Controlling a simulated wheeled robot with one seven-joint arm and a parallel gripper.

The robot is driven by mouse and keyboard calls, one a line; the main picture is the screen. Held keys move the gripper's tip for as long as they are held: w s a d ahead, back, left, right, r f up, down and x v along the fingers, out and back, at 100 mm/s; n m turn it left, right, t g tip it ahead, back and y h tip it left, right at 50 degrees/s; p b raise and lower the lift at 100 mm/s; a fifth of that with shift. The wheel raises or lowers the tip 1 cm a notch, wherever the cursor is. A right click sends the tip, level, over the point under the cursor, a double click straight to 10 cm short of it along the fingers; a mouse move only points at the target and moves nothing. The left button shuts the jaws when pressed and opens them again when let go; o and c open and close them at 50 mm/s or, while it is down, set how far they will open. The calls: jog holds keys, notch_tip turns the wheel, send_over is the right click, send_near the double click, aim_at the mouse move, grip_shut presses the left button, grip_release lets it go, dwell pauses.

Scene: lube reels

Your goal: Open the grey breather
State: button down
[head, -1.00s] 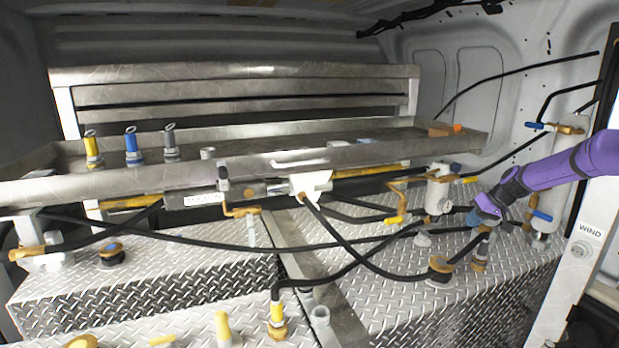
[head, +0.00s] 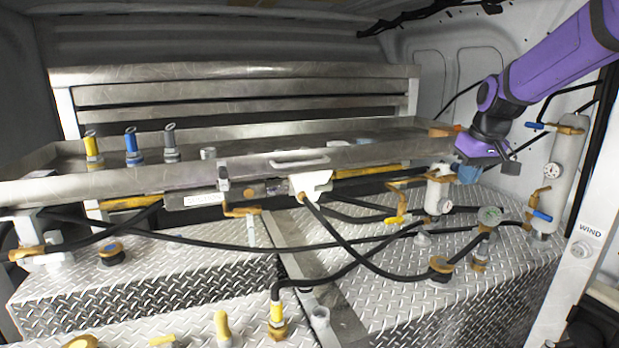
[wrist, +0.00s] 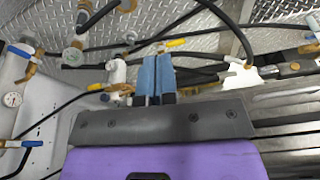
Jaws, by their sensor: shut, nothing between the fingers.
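I cannot tell for sure which part is the grey breather. A small pale grey domed fitting (head: 423,238) stands upright on the right tank's tread-plate top, behind the black hose. My gripper (head: 468,173) is up and behind it to the right, beside the white cylindrical housing (head: 438,192), clear of the tank top. In the wrist view its blue fingers (wrist: 156,76) are together with nothing held. The fingertips overlap the background there, so any contact with the housing cannot be judged.
A round gauge (head: 489,216) and hose elbow stand on the right tank. A black hose (head: 360,262) crosses the tank tops. The metal tray (head: 300,158) lies behind. A vertical cylinder with blue-handled valves (head: 566,165) stands at the right wall.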

jog(key=s+a+r+m+t+h, duration=0.1)
jog(key=s+a+r, duration=0.15)
jog(key=s, duration=0.55)
jog(key=s+a+r, duration=0.2)
jog(key=s+r, duration=0.1)
jog(key=s, duration=0.6)
jog(key=s+f+m+t, duration=0.1)
jog(key=s+f, duration=0.1)
jog(key=s, duration=1.4)
jog(key=shift+f, duration=0.25)
jog(key=shift+d, duration=0.1)
